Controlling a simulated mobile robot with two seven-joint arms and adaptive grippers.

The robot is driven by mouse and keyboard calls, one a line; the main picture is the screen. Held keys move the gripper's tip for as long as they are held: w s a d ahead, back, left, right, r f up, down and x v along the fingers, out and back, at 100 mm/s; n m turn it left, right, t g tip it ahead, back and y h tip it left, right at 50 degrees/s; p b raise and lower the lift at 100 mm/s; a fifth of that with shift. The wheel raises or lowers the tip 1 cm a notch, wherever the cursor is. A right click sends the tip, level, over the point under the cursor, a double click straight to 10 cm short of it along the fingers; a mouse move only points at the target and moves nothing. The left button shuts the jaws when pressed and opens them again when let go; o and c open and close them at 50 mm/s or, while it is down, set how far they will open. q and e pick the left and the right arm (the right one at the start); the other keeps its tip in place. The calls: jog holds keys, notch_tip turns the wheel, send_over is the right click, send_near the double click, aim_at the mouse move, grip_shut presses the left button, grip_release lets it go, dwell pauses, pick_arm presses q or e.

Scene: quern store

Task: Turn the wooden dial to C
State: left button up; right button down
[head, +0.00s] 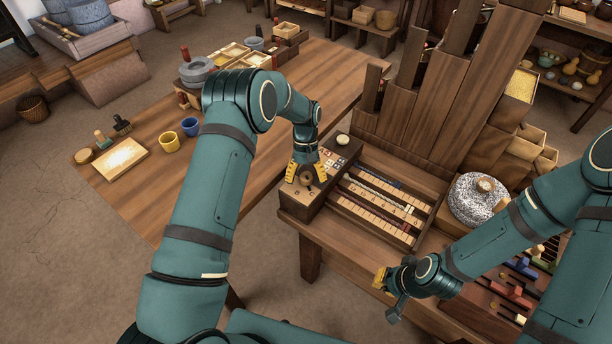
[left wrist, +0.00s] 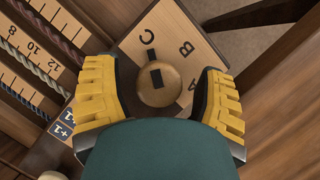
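The wooden dial (left wrist: 160,92) is a round knob on a light wooden panel (left wrist: 172,22) marked A, B and C. In the left wrist view its dark pointer mark is turned towards the letter C (left wrist: 147,37), away from B (left wrist: 186,48) and A (left wrist: 192,85). My left gripper (head: 306,174) is over the dial in the head view. Its yellow fingers (left wrist: 160,95) are spread on both sides of the dial, with gaps visible between them and the knob. My right gripper (head: 387,290) is off to the right, near the table's front edge; its opening is unclear.
Wooden scale strips (head: 385,205) with numbers and coloured cords lie right of the dial box. A round pale button (head: 343,140) sits behind the dial. A speckled millstone (head: 474,200) stands further right.

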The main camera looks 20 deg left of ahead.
pick_arm(q)
jog(key=shift+w+r, duration=0.15)
jog(key=shift+r, duration=0.05)
jog(key=v, duration=1.1)
jog(key=shift+r, duration=0.4)
